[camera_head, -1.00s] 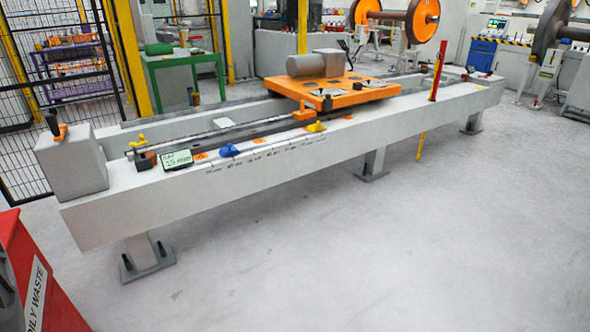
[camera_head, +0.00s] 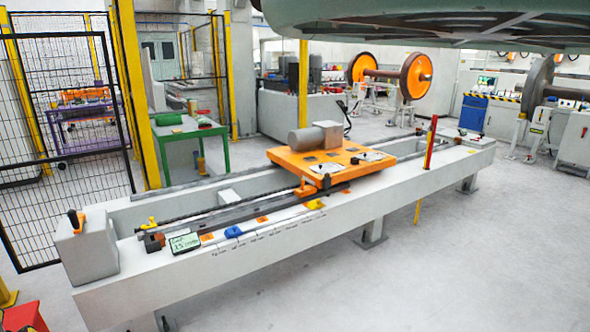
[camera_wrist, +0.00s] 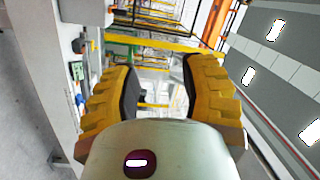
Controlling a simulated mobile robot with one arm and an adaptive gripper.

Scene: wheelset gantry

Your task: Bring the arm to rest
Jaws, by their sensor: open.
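My gripper (camera_wrist: 155,88) shows in the wrist view with its two yellow ribbed fingers apart and nothing between them. The wrist view is turned on its side, with the gantry beam at the left and the ceiling lights at the right. My gripper is not in the head view. A grey-green rounded shape, which may be part of my arm, fills the top right of the head view.
A long grey gantry beam (camera_head: 290,240) crosses the head view, bearing an orange carriage (camera_head: 330,160) with a grey motor. A green table (camera_head: 190,134) and a black mesh fence (camera_head: 65,150) stand behind. A wheelset (camera_head: 390,74) is at the back. Floor at the right front is clear.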

